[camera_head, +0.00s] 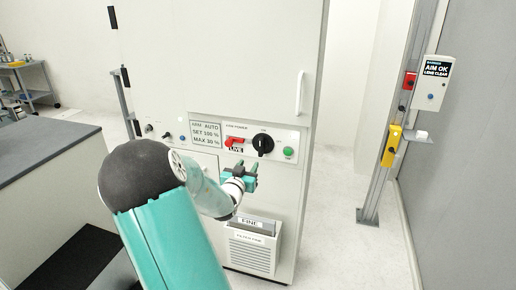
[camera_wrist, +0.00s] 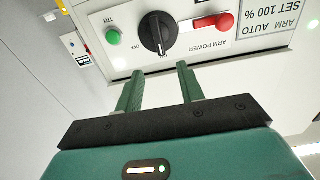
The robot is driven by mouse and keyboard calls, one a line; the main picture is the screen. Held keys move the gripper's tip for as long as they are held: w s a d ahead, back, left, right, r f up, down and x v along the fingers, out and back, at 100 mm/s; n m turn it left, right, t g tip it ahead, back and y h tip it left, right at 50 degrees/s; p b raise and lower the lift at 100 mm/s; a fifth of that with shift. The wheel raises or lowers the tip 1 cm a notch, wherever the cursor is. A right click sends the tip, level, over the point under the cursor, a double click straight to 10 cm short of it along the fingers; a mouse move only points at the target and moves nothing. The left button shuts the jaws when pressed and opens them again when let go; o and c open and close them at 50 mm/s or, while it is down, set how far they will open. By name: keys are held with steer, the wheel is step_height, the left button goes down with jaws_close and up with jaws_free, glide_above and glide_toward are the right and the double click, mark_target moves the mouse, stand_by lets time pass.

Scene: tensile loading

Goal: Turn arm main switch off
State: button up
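The black rotary switch (camera_head: 263,143) sits on the white panel of the cabinet, between a red handle and a green button. In the wrist view, which is upside down, the switch (camera_wrist: 158,33) has a white line running toward the ON mark, with OFF to its side. My gripper (camera_head: 248,175) is in front of the panel, just below and left of the switch in the head view. In the wrist view my gripper (camera_wrist: 160,70) has two green fingers apart with nothing between them. The fingertips are close to the switch; contact is not visible.
A display (camera_head: 206,132) is to the left. A filter box (camera_head: 252,248) is below. A grey counter (camera_head: 40,150) stands at left; a post (camera_head: 385,165) at right.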

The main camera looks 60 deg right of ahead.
mark_target(260, 146)
steer(key=d, duration=0.4)
steer(key=w+d, duration=0.1)
steer(key=d, duration=0.4)
steer(key=w+d, duration=0.1)
steer(key=d, duration=0.3)
steer(key=shift+d, duration=0.35)
jaws_close()
